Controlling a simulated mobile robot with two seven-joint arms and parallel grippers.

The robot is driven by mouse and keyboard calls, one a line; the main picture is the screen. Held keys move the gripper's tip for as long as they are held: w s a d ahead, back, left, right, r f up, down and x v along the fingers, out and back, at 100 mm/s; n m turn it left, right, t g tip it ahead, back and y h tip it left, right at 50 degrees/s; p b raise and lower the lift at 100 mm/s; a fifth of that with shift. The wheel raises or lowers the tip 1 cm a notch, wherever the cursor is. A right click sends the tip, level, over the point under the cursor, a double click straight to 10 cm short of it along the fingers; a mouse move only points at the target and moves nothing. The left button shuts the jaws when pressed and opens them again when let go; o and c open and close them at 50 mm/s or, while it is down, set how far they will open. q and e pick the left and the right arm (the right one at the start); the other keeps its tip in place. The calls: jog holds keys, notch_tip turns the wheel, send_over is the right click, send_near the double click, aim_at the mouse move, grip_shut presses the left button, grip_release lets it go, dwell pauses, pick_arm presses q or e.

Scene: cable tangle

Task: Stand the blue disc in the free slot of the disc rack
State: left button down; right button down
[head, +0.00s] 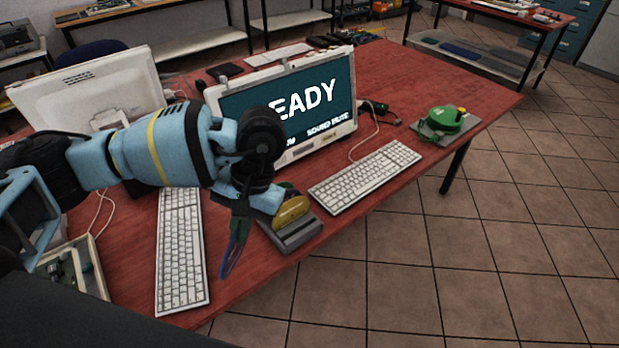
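The disc rack (297,238) is a grey block near the front edge of the red table. A yellow disc (293,211) stands upright in it, with a green disc partly showing behind. Dark groove lines show on the rack's front part. My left gripper (240,208) points down just left of the rack. The blue disc (233,252) hangs below its fingers, upright and seen nearly edge-on. The gripper appears shut on the disc's upper edge; the exact contact is partly hidden. The disc is apart from the rack's slots. My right gripper is not in view.
A monitor (300,100) stands behind the rack. White keyboards lie to the right (366,176) and left (181,250) of it. A green round device (444,119) sits at the table's right. A parts tray (95,268) is at lower left.

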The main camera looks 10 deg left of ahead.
pick_arm(q)
jog(key=w+d+n+t+h, duration=0.1)
jog(key=w+d+n, duration=0.2)
jog(key=w+n, duration=0.5)
jog(key=w+d+r+n+t+h, duration=0.1)
jog(key=w+n, duration=0.7)
jog(key=n, duration=1.2)
jog(key=shift+w+d+n+t+h+b, duration=0.35)
jog(key=shift+d+t, duration=0.25)
jog(key=shift+d, duration=0.35)
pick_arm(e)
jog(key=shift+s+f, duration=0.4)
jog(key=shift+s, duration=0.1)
pick_arm(q)
jog(key=shift+f, duration=0.1)
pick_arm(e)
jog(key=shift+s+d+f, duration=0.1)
